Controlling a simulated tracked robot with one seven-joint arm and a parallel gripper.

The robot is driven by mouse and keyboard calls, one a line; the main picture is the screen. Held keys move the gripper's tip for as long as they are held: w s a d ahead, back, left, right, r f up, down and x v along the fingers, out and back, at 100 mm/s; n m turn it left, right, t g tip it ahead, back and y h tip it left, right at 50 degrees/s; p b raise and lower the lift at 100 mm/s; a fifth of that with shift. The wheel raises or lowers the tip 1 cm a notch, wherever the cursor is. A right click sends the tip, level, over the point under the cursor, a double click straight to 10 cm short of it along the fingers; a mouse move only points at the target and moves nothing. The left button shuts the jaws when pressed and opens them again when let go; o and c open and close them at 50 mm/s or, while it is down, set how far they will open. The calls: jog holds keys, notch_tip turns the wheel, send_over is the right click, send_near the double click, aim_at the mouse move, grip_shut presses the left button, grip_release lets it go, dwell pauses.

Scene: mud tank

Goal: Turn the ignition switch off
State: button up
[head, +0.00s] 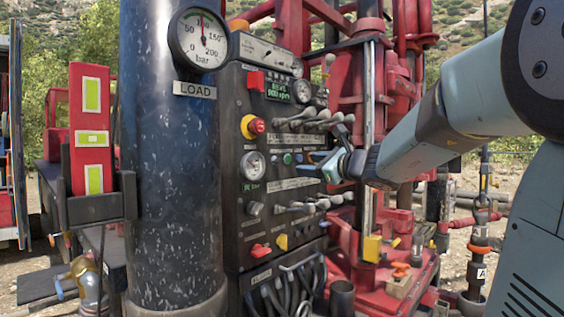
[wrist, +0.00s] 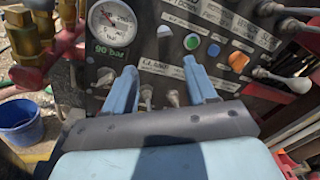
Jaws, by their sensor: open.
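The black control panel (head: 238,215) stands in the middle of the head view. In the head view the black switch (head: 273,158) and green button (head: 287,158) sit left of my gripper (head: 318,164). My gripper, also in the wrist view (wrist: 159,76), is open and empty before the panel. The row shows beyond its fingertips, above and right.
Grey-handled levers (head: 310,121) stick out above my gripper, and a lower lever row (head: 305,204) lies below it. A red emergency button (head: 256,126) and a pressure gauge (head: 252,165) are at left. Red drill-rig framework stands right of the panel. A blue bucket (wrist: 20,122) is at left.

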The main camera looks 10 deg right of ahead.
aim_at(280, 160)
jog(key=shift+m, duration=0.3)
jog(key=x, duration=1.4)
jog(key=shift+w+d+r, duration=0.1)
jog(key=shift+d+r, duration=0.15)
jog(key=shift+d, duration=0.05)
